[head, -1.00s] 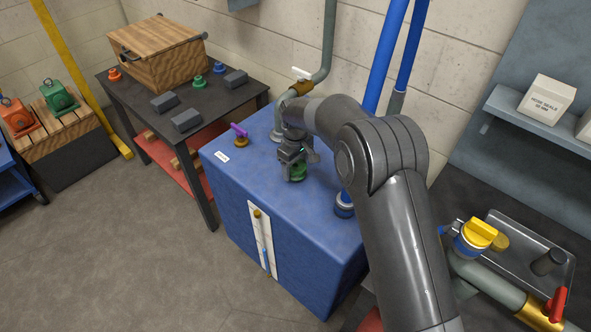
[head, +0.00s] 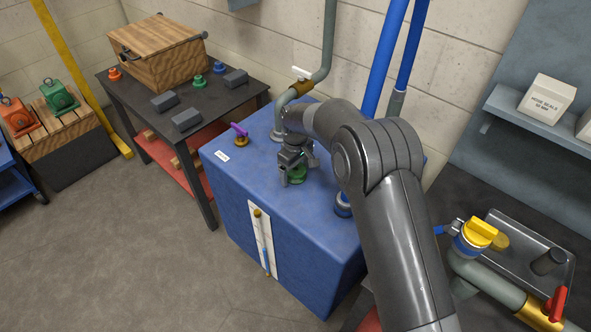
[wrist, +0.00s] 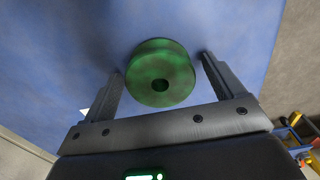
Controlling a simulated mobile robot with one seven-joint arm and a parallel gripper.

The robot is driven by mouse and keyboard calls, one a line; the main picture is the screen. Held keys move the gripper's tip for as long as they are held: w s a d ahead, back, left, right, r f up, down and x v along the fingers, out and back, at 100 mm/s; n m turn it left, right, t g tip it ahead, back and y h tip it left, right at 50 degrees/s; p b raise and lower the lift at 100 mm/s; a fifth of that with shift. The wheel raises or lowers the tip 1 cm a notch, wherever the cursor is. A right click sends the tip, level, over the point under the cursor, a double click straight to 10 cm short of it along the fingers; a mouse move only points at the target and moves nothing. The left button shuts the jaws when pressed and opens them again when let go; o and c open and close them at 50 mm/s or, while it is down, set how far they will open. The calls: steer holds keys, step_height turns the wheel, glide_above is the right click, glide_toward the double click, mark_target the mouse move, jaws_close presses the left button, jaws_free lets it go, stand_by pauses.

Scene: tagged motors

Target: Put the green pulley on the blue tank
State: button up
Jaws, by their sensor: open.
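The green pulley (head: 298,174) sits on the top of the blue tank (head: 255,190), near its middle. My gripper (head: 292,172) is just above and around the pulley in the head view and partly hides it. In the wrist view the pulley (wrist: 161,74) shows as a green grooved disc with a dark centre hole. It lies between the two fingers of my open gripper (wrist: 160,80), with a gap on each side. Blue tank surface (wrist: 60,50) shows behind it.
A purple-handled valve (head: 239,133) stands at the tank's back left and a blue-collared fitting (head: 343,205) at its right. A pipe (head: 322,60) rises behind. A dark table (head: 225,105) with a wooden box (head: 158,52) stands left. The tank's front left top is clear.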

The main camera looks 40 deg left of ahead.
mark_target(296, 169)
step_height(296, 169, up, 12)
steer(key=shift+r, duration=0.15)
stand_by(0.3)
steer(key=w+d+r+m+t, duration=0.1)
steer(key=w+d+r+m, duration=0.15)
steer(key=d+r, duration=0.45)
steer(key=w+d+r+m, duration=0.2)
steer(key=w+d+r, duration=0.3)
steer(key=d, duration=0.5)
steer(key=s+d+r+m+t+y, duration=0.15)
steer(key=d+r, duration=0.25)
steer(key=d, duration=0.4)
steer(key=d+r+m+h, duration=0.15)
steer(key=d+r, duration=0.25)
steer(key=d, duration=0.4)
steer(key=s+d+r+m+t, duration=0.1)
steer(key=s+d+m, duration=0.25)
steer(key=d, duration=0.45)
steer(key=s+d+r+m+t, duration=0.1)
steer(key=s+d+r+m, duration=0.1)
steer(key=s+d, duration=0.5)
steer(key=s+d+f+m+t, duration=0.1)
steer(key=s+d+f+m, duration=0.3)
steer(key=s+d, duration=0.5)
steer(key=d+m, duration=0.1)
steer(key=d, duration=0.2)
steer(key=shift+s+f, duration=0.25)
steer(key=shift+f, duration=0.05)
